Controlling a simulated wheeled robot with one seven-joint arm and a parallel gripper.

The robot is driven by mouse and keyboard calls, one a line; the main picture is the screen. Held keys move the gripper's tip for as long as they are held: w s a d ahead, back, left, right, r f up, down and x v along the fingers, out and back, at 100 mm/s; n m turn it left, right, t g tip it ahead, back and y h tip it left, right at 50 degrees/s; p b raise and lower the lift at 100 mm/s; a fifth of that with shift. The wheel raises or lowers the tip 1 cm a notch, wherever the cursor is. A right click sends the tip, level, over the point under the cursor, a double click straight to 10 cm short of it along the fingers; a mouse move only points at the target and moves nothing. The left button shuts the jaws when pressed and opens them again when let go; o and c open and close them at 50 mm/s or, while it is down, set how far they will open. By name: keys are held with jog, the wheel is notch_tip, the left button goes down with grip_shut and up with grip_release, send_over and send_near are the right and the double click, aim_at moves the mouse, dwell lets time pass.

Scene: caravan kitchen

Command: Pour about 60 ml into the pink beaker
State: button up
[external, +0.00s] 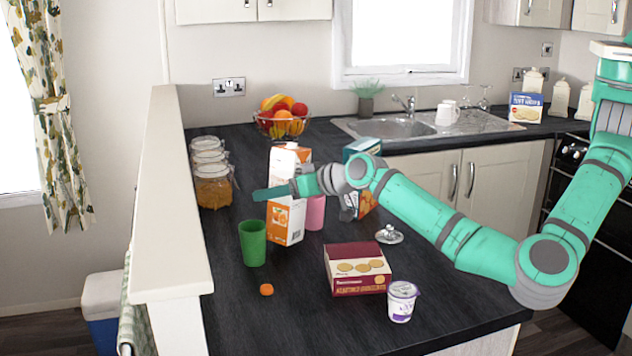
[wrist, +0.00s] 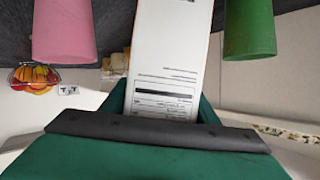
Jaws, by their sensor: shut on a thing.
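A white and orange juice carton (external: 287,220) stands upright on the dark counter or just above it; I cannot tell which. My gripper (external: 284,190) is shut on the carton at about mid height, and the carton also shows between my fingers in the wrist view (wrist: 170,50). The pink beaker (external: 315,213) is close to the right of the carton, partly hidden by my gripper and the carton. It shows at the upper left of the wrist view (wrist: 64,30). What the beaker holds is not visible.
A green cup (external: 252,244) stands left of the carton. A biscuit box (external: 357,272), a yoghurt pot (external: 402,302), an orange item (external: 266,290) and a metal lid (external: 389,236) are at the front. Glass jars (external: 211,185) and a fruit bowl (external: 283,122) are behind.

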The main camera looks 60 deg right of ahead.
jog(key=shift+d+f+n+h, duration=0.1)
jog(key=shift+d+n+h, duration=0.25)
jog(key=shift+n, duration=0.35)
jog(key=shift+a, duration=0.1)
